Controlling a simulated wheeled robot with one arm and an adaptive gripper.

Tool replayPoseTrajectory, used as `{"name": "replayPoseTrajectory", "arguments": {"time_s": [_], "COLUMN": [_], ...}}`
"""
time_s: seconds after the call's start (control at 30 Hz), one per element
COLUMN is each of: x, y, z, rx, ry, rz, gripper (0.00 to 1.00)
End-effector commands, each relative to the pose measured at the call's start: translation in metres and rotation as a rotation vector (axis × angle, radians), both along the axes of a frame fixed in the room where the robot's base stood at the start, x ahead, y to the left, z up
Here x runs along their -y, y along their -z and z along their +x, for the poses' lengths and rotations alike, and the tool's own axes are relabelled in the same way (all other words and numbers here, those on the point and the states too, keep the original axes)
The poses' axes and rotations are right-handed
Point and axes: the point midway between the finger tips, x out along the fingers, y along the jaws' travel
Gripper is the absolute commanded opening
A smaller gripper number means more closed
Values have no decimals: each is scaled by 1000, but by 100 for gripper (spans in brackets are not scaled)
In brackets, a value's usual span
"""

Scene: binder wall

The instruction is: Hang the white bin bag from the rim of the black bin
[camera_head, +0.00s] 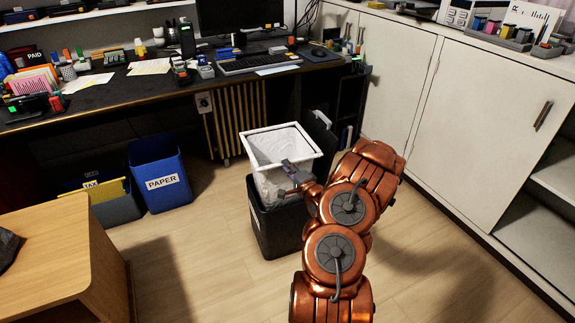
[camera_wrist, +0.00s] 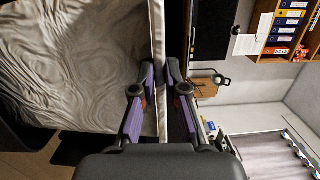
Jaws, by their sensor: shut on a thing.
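The white bin bag (camera_head: 268,148) has a square, open rim and stands upright. Its rim is above the black bin (camera_head: 272,230), and its lower part goes down behind the bin's near wall; I cannot tell how deep it sits. My gripper (camera_head: 290,172) is at the near side of the bag, shut on its edge. In the wrist view the wrinkled bag (camera_wrist: 75,60) fills the left, and its pale rim strip runs between the purple-padded fingers of my gripper (camera_wrist: 158,85). My arm hides the bin's right side.
A blue paper bin (camera_head: 160,180) and a grey bin with a yellow folder (camera_head: 102,192) stand to the left. The black desk (camera_head: 110,92) is behind, white cabinets (camera_head: 470,120) are at right, and a wooden cabinet (camera_head: 55,255) is front left. The floor between is clear.

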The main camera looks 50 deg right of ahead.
Motion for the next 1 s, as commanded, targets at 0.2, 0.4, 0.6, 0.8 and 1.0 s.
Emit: {"name": "replayPoseTrajectory", "arguments": {"time_s": [0.2,0.4,0.6,0.8,1.0], "x": [0,0,0,0,0], "y": [9,10,11,18,28], "z": [0,0,0,0,0], "rx": [0,1,1,0,-1], "ry": [0,0,-1,-1,-1], "rz": [-2,-2,-1,-2,-1], "gripper": [0,0,0,0,0]}}
